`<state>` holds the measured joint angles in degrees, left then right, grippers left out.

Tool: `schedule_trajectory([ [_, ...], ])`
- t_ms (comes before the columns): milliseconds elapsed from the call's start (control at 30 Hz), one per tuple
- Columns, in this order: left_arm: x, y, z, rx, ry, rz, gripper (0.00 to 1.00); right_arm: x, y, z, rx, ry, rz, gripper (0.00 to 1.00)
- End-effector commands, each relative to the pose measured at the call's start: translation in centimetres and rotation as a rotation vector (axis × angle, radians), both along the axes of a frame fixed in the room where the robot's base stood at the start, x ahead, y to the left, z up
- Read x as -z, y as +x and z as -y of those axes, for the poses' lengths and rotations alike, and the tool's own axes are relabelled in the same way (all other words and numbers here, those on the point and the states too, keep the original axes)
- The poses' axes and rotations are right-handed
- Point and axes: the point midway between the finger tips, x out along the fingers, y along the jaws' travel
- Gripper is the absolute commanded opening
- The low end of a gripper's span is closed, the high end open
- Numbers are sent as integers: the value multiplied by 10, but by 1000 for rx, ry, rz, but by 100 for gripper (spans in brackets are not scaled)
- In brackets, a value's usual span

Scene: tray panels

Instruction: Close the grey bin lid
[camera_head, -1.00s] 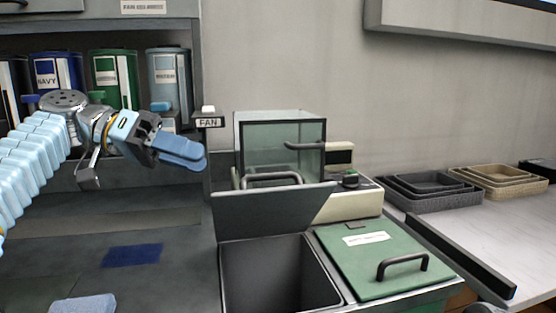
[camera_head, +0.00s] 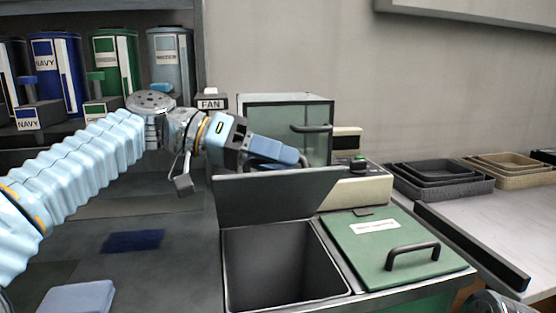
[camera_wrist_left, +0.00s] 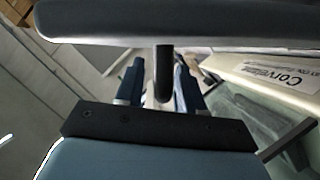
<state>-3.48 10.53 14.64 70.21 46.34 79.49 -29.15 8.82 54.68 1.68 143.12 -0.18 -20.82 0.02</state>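The grey bin (camera_head: 285,265) stands open, its dark inside showing. Its grey lid (camera_head: 275,198) stands raised, nearly upright, at the bin's back edge. My left gripper (camera_head: 280,152) is at the lid's top edge, on its far side, and partly hides behind it.
A green lid (camera_head: 395,250) with a dark handle lies shut right of the bin. A glass box (camera_head: 285,118) and a cream device (camera_head: 355,190) stand behind. Nested trays (camera_head: 440,180) are at the right. Canisters (camera_head: 115,70) fill the left shelf.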

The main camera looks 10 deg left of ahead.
Motion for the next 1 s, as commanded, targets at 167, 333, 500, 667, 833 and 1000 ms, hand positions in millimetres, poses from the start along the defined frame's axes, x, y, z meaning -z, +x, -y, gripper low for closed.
schedule_trajectory([
  [167, 1, 0, 3, 0, 0, 0, 38, 0, 0, 0, 0, 0, 0, 43],
  [333, 1, 0, 3, 0, 0, 0, 32, 0, 0, 0, 0, 0, 0, 43],
  [500, 1, 0, 2, 0, 0, 0, 6, 0, 0, 0, 0, 0, 0, 43],
  [667, 1, 0, 2, -1, 1, 0, 0, 0, 0, 0, 0, 0, 0, 43],
  [833, 1, 0, 2, -1, 1, 0, 0, 0, 0, 0, 0, 0, 0, 43],
  [1000, 5, -3, 3, -1, 6, 18, 0, 7, 0, 0, 0, 0, 0, 43],
])
